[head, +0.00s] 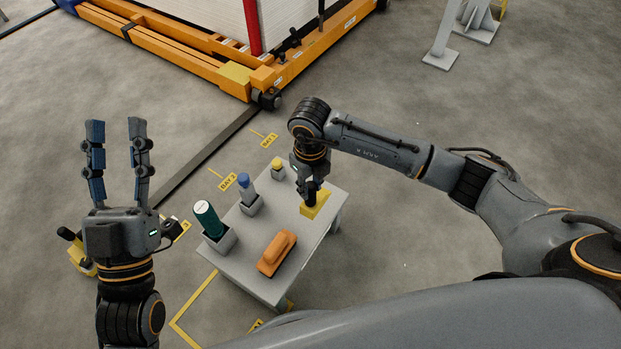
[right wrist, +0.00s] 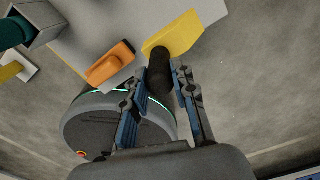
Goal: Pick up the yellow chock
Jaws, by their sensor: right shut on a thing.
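The yellow chock (head: 315,206) is a wedge-like block with a black upright handle, at the right edge of the small grey table (head: 255,276). In the right wrist view the chock (right wrist: 176,34) shows with its dark handle (right wrist: 159,72) between the fingers. My right gripper (head: 308,190) comes down from above and is shut on that handle; its fingers also show in the right wrist view (right wrist: 160,88). I cannot tell whether the chock rests on the table or hangs just above it. My left gripper (head: 116,130) is open and empty, fingers pointing up the picture, left of the table.
On the table are an orange tool-like block (head: 277,252), a green cylinder (head: 207,217), a blue-topped bottle (head: 248,190) and a small yellow-topped item (head: 277,168). Another yellow object (head: 80,262) stands on the floor behind my left gripper. An orange gantry base (head: 190,62) lies beyond.

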